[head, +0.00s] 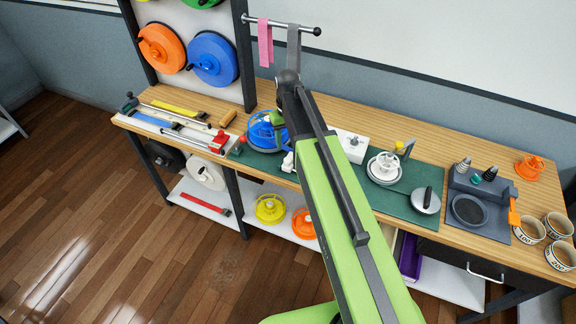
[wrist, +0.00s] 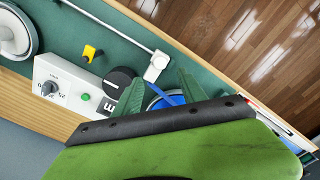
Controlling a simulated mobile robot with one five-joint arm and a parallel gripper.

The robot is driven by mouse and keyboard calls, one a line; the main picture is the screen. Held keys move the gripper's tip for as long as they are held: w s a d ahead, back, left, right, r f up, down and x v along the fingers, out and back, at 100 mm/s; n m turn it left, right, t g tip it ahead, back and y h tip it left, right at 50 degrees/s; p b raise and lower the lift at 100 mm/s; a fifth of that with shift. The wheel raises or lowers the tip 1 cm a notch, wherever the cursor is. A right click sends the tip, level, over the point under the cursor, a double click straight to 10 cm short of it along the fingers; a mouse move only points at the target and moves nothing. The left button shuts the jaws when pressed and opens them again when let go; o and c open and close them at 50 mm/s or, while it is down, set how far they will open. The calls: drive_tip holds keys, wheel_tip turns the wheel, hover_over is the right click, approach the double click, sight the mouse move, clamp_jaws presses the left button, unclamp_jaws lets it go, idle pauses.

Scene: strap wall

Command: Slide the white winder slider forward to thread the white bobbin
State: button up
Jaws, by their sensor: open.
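The white winder slider (wrist: 155,66) is a small white block at the end of a thin rod in the wrist view. In the head view it appears as a white block (head: 288,162) at the mat's edge, partly hidden by my arm. The white bobbin (head: 384,167) sits on the green mat at the right; part of it shows at the left edge of the wrist view (wrist: 14,38). My gripper (wrist: 160,98) is open, its green fingers over the bench beside the slider and apart from it. In the head view my gripper is mostly hidden behind the arm.
A blue spool (head: 262,131) stands close to my gripper. A white control box (head: 352,143) with a knob is behind the mat. A yellow part (wrist: 92,53) and a black knob (wrist: 120,82) lie near the rod. A round-lidded pan (head: 426,200) is to the right.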

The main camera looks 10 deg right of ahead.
sight(287, 160)
wheel_tip(287, 160, down, 10)
drive_tip(key=b, duration=0.8)
drive_tip(key=shift+r, duration=0.15)
drive_tip(key=shift+r, duration=0.1)
clamp_jaws()
idle(0.4)
